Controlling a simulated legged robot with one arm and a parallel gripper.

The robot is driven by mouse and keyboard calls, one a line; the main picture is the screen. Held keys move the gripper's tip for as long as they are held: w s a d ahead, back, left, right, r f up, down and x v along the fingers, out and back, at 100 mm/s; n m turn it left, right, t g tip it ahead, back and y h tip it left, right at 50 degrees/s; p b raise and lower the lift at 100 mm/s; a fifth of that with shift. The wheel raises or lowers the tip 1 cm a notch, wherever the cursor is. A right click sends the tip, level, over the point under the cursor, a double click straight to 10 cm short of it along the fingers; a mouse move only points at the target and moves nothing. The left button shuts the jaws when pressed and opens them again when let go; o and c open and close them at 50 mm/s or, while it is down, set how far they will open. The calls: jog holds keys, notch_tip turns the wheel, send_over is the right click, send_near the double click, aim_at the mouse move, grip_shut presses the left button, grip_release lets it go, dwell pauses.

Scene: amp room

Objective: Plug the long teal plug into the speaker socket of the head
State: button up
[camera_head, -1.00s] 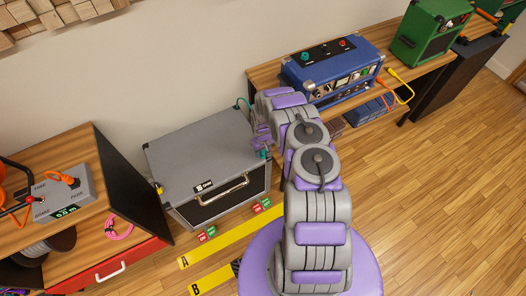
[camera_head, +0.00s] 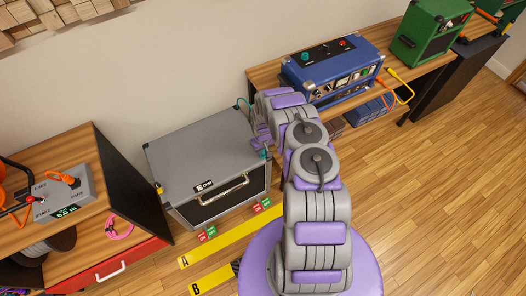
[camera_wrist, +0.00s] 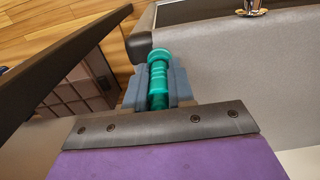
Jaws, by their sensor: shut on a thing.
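The teal plug (camera_wrist: 158,78) sits between the grey jaws of my gripper (camera_wrist: 157,88) in the wrist view, and the jaws are shut on it. In the head view my gripper (camera_head: 262,140) is beside the right end of the grey speaker cabinet (camera_head: 205,150), with a bit of teal (camera_head: 265,154) showing below it. The blue amp head (camera_head: 332,72) stands on the wooden shelf at the back right. Its speaker socket cannot be made out.
A green amp (camera_head: 430,30) stands further right on the bench. Orange and yellow cables (camera_head: 400,88) hang at the blue head's right end. A tester box (camera_head: 65,192) sits on the left bench. Yellow strips (camera_head: 225,245) mark the floor; the floor at right is clear.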

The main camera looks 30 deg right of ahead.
grip_shut()
jog(key=shift+r+p, duration=1.8)
jog(key=shift+r, duration=1.25)
